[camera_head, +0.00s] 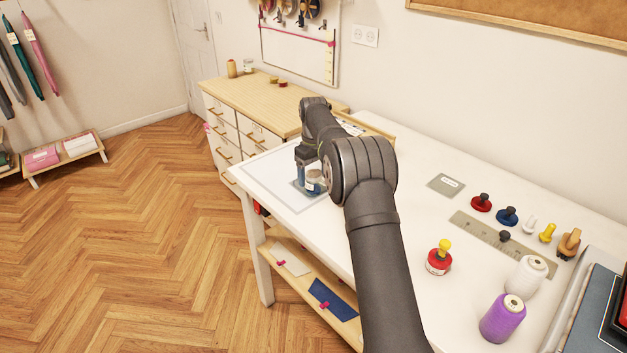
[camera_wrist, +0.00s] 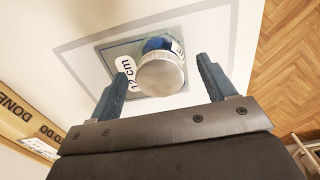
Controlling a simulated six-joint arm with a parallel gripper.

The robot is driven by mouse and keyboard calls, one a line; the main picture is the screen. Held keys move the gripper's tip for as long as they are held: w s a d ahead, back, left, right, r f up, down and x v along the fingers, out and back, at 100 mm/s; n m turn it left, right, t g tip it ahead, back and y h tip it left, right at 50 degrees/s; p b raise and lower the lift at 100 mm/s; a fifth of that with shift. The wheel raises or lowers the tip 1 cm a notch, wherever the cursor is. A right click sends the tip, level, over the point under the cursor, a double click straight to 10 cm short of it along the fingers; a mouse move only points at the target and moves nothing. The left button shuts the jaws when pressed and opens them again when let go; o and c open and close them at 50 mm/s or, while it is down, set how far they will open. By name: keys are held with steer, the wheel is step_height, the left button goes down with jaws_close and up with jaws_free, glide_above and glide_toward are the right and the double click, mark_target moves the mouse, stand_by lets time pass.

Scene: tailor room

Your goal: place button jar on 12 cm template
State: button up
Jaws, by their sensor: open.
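The button jar (camera_wrist: 160,73) has a silver lid and clear sides with blue contents. In the wrist view it stands on the grey-green template (camera_wrist: 118,52), whose "12 cm" label (camera_wrist: 126,70) shows beside it. My gripper (camera_wrist: 165,75) is open, with one blue finger on each side of the jar and visible gaps between the fingers and the lid. In the head view the jar (camera_head: 314,183) is at the left end of the white table, partly hidden by my gripper (camera_head: 308,175). The template's edge (camera_head: 298,187) shows beneath it.
A second grey-green labelled template (camera_head: 446,185) lies bare farther right. A wooden tray (camera_wrist: 30,125) borders the work area.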

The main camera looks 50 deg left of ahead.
mark_target(314, 173)
step_height(314, 173, up, 9)
steer(key=shift+r, duration=0.1)
stand_by(0.4)
steer(key=shift+f, duration=4.25)
